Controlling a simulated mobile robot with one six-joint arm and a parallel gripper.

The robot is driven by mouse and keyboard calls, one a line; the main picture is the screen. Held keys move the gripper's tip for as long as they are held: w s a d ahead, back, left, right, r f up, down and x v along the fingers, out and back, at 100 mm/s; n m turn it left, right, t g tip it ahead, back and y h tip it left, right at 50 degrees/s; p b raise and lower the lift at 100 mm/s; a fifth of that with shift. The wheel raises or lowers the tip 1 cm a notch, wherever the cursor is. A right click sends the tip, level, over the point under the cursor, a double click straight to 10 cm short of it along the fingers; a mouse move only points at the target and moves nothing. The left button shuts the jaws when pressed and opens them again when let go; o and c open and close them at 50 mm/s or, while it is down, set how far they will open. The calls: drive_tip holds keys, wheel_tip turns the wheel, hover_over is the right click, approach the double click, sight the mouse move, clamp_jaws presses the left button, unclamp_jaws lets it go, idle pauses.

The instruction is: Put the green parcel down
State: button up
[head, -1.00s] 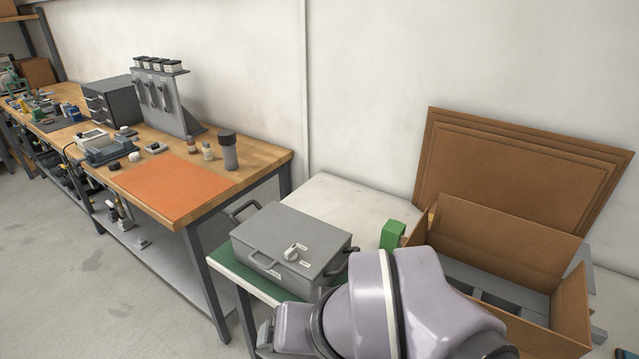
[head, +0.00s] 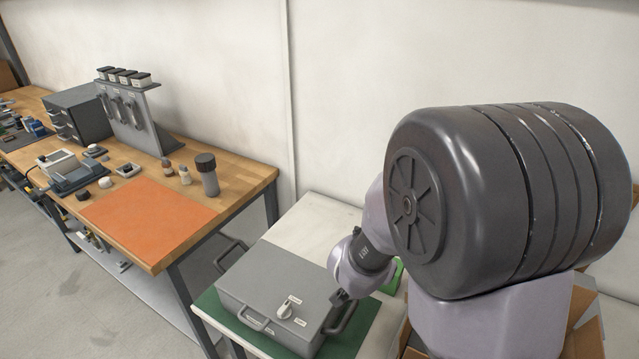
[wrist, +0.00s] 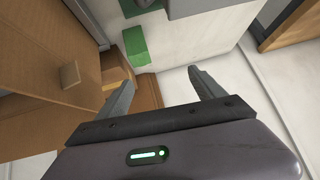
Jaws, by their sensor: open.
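The green parcel (wrist: 135,47) stands on the white tabletop beside the cardboard box, seen in the wrist view. In the head view only a sliver of it (head: 399,272) shows behind my arm. My gripper (wrist: 160,76) is open, with its two fingers spread and nothing between them. The parcel lies beyond the fingertips, toward the left finger and apart from it.
A grey case (head: 270,283) with handles sits on a green mat (head: 352,343) on the white table (head: 318,222). An open cardboard box (wrist: 40,45) stands close on the left in the wrist view. A wooden bench with an orange mat (head: 150,222) is at left.

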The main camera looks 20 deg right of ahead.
drive_tip(key=shift+g+h, duration=0.5)
drive_tip(key=shift+h, duration=0.2)
drive_tip(key=s+b+x, duration=0.1)
drive_tip(key=b+x, duration=0.1)
drive_tip(key=x, duration=0.4)
drive_tip(key=s+d+b+x, duration=0.1)
drive_tip(key=b+x, duration=0.2)
drive_tip(key=x, duration=0.3)
drive_tip(key=b+x, duration=0.3)
drive_tip(key=x, duration=0.4)
drive_tip(key=shift+s+d+f, duration=0.35)
drive_tip(key=shift+f, duration=0.1)
drive_tip(key=shift+w+d+f+b, duration=0.15)
drive_tip(key=shift+w+d+b, duration=0.05)
drive_tip(key=shift+b, duration=0.1)
